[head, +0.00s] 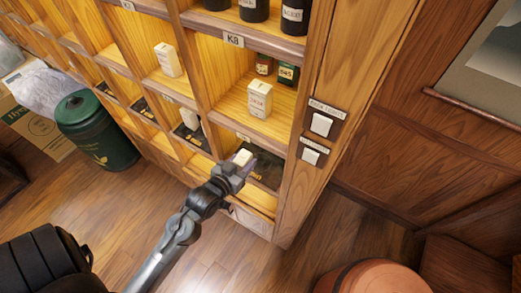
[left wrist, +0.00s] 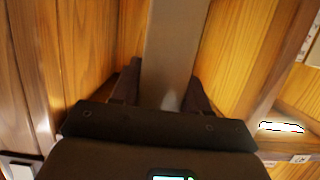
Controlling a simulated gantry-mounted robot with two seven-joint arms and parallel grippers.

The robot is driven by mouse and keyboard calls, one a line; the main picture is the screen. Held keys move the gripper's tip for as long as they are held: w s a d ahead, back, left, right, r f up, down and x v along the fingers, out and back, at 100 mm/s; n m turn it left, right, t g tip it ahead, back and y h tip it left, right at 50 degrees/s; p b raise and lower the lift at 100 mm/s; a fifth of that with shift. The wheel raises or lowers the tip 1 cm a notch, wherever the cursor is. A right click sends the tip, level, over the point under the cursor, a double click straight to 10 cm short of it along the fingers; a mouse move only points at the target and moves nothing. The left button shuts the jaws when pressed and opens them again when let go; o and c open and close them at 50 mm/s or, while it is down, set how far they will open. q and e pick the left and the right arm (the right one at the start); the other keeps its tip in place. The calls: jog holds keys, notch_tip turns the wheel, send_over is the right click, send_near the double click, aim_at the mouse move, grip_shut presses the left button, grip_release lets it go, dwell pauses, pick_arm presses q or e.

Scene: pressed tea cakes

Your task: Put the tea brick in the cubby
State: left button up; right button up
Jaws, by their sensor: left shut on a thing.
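My left gripper (head: 239,168) reaches in from below at the front of the lower right cubby in the head view. It is shut on a small pale block, seemingly the tea brick (head: 243,157). In the left wrist view the dark fingers (left wrist: 165,90) stand on either side of the greyish-tan brick (left wrist: 178,45), between wooden walls. The cubby (head: 268,150) is partly hidden by the gripper, and a dark item (head: 266,172) lies in it. I cannot tell how far inside the brick is. My right gripper is not in view.
Cubbies above hold a white box (head: 260,98), small dark green tins (head: 287,73) and another white box (head: 168,60). A wooden post with white switches (head: 321,124) stands right of the cubbies. A green canister (head: 97,130) stands at left. The floor in front is mostly clear.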

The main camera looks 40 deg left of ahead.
pick_arm(q)
jog(key=w+a, duration=0.2)
jog(key=w, duration=0.8)
notch_tip(320, 180, down, 6)
jog(key=shift+d+f+b, duration=0.15)
jog(key=shift+f+b, duration=0.1)
jog(key=shift+b, duration=0.85)
jog(key=shift+f, duration=0.3)
jog(key=shift+w, duration=0.2)
jog(key=shift+f, duration=0.6)
